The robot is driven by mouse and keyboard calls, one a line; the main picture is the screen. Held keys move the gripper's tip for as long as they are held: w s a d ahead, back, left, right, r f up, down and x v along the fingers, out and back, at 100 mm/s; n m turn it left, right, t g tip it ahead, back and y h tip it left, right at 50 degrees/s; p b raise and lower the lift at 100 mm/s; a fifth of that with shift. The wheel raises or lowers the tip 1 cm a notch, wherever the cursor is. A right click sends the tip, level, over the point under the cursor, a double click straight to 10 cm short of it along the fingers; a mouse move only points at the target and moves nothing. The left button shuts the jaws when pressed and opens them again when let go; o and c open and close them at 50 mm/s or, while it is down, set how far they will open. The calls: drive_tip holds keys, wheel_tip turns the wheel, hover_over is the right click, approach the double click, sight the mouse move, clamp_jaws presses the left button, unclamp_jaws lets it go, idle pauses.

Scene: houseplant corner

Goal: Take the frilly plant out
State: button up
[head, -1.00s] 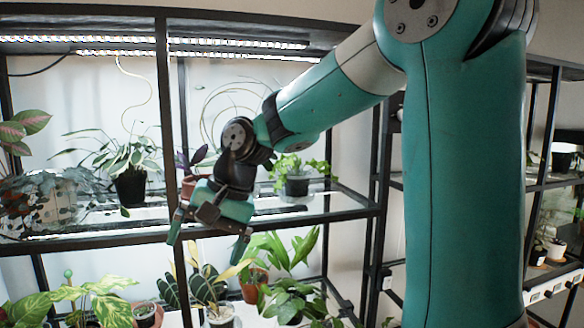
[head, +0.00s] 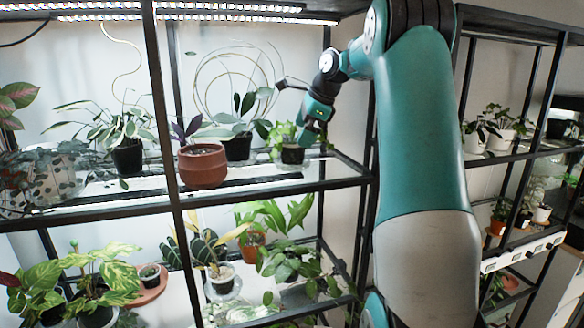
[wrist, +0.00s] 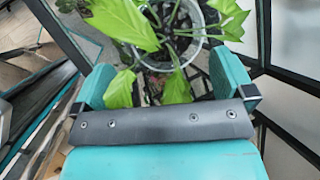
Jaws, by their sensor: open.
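A clear round rim (wrist: 203,28) shows around the stems. I cannot tell whether the fingers touch any leaf.
A terracotta pot (head: 203,166) stands at the front of the same shelf, left of the plant. A dark-leaved plant (head: 238,143) stands behind it, with wire hoops above. A black shelf post (head: 165,110) and front rail (head: 270,191) bound the shelf. Several plants fill the shelf below.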

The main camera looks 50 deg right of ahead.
sight(291, 153)
drive_tip(key=shift+w+r+b+x, duration=0.1)
drive_tip(key=shift+w+b+x, duration=0.1)
drive_tip(key=shift+b+x, duration=1.3)
drive_tip(key=shift+w+r+b+x, duration=0.1)
drive_tip(key=shift+w+b+x, duration=0.1)
drive_tip(key=shift+b+x, duration=1.3)
drive_tip(key=shift+a+r, duration=0.1)
drive_tip(key=shift+a, duration=0.05)
drive_tip(key=c, duration=0.8)
